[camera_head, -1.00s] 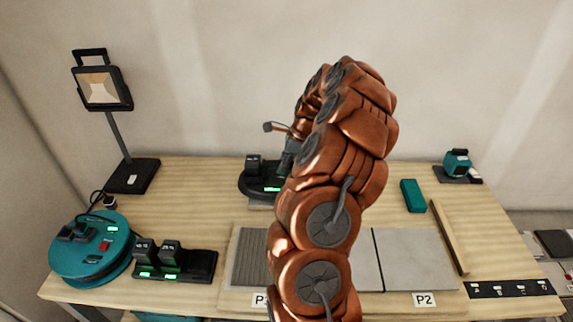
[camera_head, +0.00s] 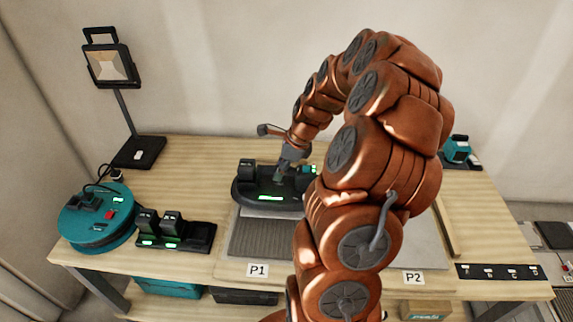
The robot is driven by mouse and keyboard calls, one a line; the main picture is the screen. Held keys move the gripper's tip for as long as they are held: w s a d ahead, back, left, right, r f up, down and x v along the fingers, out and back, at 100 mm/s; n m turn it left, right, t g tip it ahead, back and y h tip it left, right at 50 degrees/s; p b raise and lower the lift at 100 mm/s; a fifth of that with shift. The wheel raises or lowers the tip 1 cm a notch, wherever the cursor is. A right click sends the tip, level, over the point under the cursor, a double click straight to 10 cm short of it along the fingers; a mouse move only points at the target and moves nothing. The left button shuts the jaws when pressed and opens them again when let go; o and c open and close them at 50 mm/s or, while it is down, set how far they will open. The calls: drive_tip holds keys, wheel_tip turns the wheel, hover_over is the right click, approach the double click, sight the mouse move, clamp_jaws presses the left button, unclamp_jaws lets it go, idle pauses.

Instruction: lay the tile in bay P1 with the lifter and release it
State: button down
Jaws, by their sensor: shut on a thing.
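My gripper (camera_head: 285,175) is shut on the black lifter (camera_head: 270,198), which has a lit green display. A light grey tile (camera_head: 262,212) shows as a thin edge under the lifter. Bay P1 (camera_head: 268,240) is a dark ribbed patch in front, with the label P1 (camera_head: 258,270) at its front edge. The lifter and tile are at the bay's back edge in the picture; I cannot tell their height above it. My arm hides the right side of the bay and part of the lifter.
A teal cable reel (camera_head: 97,218) and a black charger with batteries (camera_head: 172,233) stand left of the bay. A work lamp (camera_head: 138,150) stands at the back left. Label P2 (camera_head: 413,278) marks the right bay, mostly behind my arm. A teal tool (camera_head: 457,150) is at the back right.

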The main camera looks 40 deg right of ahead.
drive_tip(key=shift+s+a+r, duration=0.15)
drive_tip(key=shift+s+r, duration=0.05)
drive_tip(key=shift+s, duration=0.05)
drive_tip(key=shift+s+r, duration=0.1)
drive_tip(key=shift+r, duration=0.2)
drive_tip(key=shift+r+p, duration=1.15)
drive_tip(key=shift+r, duration=2.05)
